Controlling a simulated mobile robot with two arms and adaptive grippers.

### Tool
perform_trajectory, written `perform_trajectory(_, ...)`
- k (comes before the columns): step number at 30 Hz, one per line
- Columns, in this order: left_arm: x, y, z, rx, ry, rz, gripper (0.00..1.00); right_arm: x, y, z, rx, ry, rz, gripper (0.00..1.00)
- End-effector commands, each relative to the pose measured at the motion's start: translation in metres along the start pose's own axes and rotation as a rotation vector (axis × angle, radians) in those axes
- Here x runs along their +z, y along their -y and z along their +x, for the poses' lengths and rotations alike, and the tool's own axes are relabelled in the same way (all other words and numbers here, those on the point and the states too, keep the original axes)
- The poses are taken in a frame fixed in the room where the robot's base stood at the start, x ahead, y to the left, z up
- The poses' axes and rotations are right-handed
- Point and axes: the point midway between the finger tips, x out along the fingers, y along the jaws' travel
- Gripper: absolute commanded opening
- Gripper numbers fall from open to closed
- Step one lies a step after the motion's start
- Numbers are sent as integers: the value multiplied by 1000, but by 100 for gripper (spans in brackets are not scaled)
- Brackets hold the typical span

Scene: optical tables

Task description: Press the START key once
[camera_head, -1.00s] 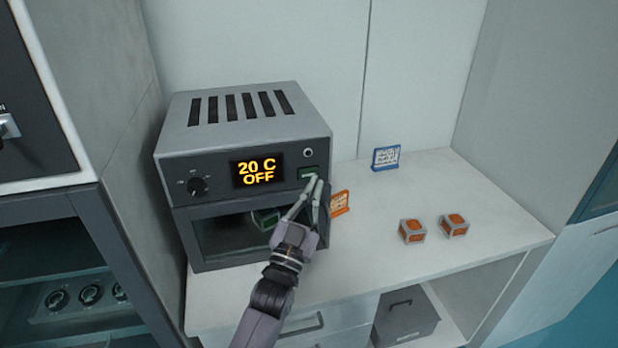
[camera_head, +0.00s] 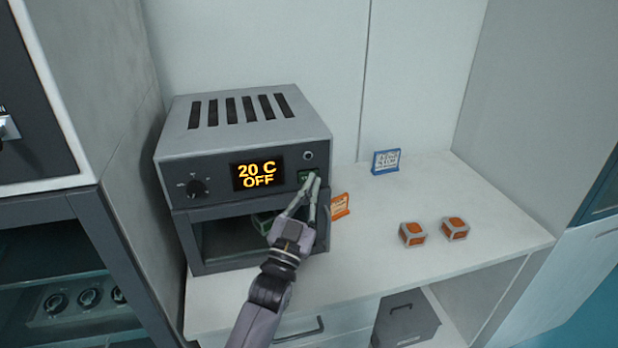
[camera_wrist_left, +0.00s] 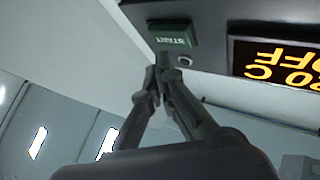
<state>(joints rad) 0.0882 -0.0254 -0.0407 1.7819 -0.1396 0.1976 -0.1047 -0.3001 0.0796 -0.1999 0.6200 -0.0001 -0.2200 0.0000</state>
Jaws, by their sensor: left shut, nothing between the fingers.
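The START key (camera_head: 305,176) is a green rectangular key on the right of the oven's dark front panel, partly hidden by my fingertips in the head view. It shows whole, with its label upside down, in the left wrist view (camera_wrist_left: 173,34). My left gripper (camera_head: 313,180) is shut and empty, its fingertips in front of the key. In the left wrist view the fingertips (camera_wrist_left: 158,70) point toward the panel, close to the key; I cannot tell whether they touch it. The display (camera_head: 257,175) reads 20 C OFF. My right gripper is not in view.
The grey oven (camera_head: 245,133) stands on a white bench (camera_head: 375,235), with a knob (camera_head: 196,188) on its left. A green-and-grey block (camera_head: 263,222) sits inside it. Two orange-and-grey blocks, an orange sign (camera_head: 340,206) and a blue sign (camera_head: 385,161) stand to the right.

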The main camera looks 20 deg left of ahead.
Motion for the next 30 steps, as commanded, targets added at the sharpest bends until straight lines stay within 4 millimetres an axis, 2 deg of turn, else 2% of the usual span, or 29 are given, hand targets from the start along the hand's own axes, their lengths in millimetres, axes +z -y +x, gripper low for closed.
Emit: perform_trajectory(30,4,4,6,0,0,0,0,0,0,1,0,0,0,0)
